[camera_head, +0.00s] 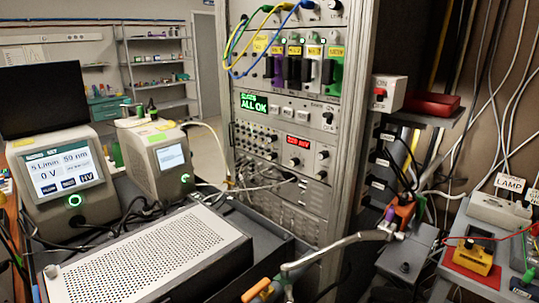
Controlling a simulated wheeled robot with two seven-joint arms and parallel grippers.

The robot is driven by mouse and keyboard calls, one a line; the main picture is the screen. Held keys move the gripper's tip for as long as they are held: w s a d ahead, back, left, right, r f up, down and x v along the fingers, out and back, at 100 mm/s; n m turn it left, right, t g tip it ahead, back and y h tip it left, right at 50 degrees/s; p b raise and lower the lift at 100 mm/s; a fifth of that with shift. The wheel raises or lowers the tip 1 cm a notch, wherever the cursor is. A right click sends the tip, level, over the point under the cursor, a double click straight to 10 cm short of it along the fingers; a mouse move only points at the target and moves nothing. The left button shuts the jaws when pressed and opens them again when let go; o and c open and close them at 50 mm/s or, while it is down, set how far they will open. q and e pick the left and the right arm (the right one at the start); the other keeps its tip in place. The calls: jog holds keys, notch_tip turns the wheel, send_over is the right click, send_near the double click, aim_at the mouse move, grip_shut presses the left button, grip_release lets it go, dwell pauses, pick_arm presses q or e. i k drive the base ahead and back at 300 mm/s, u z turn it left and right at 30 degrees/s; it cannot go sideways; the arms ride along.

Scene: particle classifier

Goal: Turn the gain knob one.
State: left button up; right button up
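The tall instrument rack (352,130) stands in the middle, with several knobs on its panels. A module with a red lit display (298,142) has two knobs to the right of the display, an upper knob (323,154) and a lower knob (322,168). More small knobs (269,138) sit on the panel to its left. Another knob (327,117) sits beside the green "ALL OK" screen (254,104). The labels are too small to read, so I cannot tell which knob is the gain knob. Neither of my grippers is in view.
A perforated grey box (150,255) lies in front of the rack's left side. Two instruments with screens, one large (66,178) and one smaller (158,160), stand left. Loose cables hang at the right.

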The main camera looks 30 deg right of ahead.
aim_at(274, 156)
jog(key=k, duration=0.5)
jog(key=z, duration=1.7)
jog(key=i, duration=1.15)
jog(key=u, duration=2.1)
